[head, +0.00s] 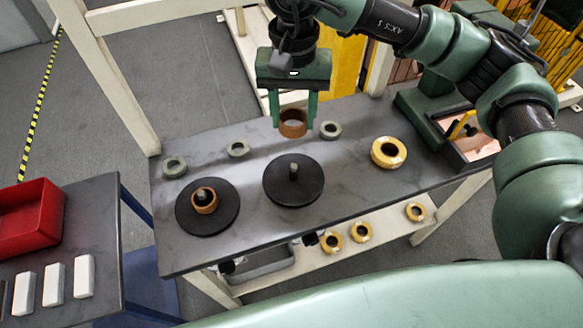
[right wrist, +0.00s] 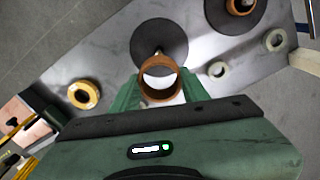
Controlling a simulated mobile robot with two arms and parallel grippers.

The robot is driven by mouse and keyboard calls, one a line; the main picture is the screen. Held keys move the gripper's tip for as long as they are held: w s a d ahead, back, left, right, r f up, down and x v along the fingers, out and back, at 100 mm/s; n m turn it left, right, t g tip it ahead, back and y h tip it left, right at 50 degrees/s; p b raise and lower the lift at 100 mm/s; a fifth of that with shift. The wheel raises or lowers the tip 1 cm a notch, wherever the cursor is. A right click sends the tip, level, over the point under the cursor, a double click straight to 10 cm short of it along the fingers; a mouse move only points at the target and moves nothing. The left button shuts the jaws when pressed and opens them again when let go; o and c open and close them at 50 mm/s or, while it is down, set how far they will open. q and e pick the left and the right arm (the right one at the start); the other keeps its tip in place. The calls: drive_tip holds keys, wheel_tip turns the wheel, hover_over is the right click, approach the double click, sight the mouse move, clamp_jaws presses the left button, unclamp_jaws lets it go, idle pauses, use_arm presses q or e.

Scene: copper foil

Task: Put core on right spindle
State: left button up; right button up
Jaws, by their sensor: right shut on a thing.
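My right gripper (head: 293,117) is shut on a brown ring-shaped core (head: 292,129), held above the table behind the right spindle. The right wrist view shows the same core (right wrist: 160,86) between the two green fingers. The right spindle (head: 293,170) is a short post on a black disc (head: 308,188), and it is bare. In the right wrist view the post (right wrist: 159,52) shows just past the core's rim. The left spindle (head: 203,194) stands on another black disc (head: 224,217) with a brown core (head: 206,208) around it. My left gripper is not in view.
Grey-green rings (head: 238,149) lie along the back of the grey table (head: 350,205). A yellow roll (head: 388,152) lies to the right of the discs. More yellow rolls (head: 361,232) are on the lower shelf. A red bin (head: 30,220) and white blocks (head: 84,275) sit on the left table.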

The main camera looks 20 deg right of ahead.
drive_tip(key=p, duration=0.2)
hover_over(294, 165)
wheel_tip(294, 165, down, 7)
drive_tip(key=shift+s+d+f, duration=0.1)
drive_tip(key=shift+d, duration=0.05)
wheel_tip(294, 165, down, 5)
drive_tip(key=shift+p, duration=0.35)
drive_tip(key=shift+f, duration=0.55)
wheel_tip(294, 165, down, 4)
drive_tip(key=shift+f+p, duration=0.1)
drive_tip(key=shift+p, duration=0.5)
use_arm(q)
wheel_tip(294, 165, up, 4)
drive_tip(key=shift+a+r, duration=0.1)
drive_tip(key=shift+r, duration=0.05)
use_arm(e)
drive_tip(key=shift+f, duration=0.15)
drive_tip(key=o, duration=1.4)
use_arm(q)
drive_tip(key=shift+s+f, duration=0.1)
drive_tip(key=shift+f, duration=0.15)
use_arm(e)
drive_tip(key=shift+o, duration=0.2)
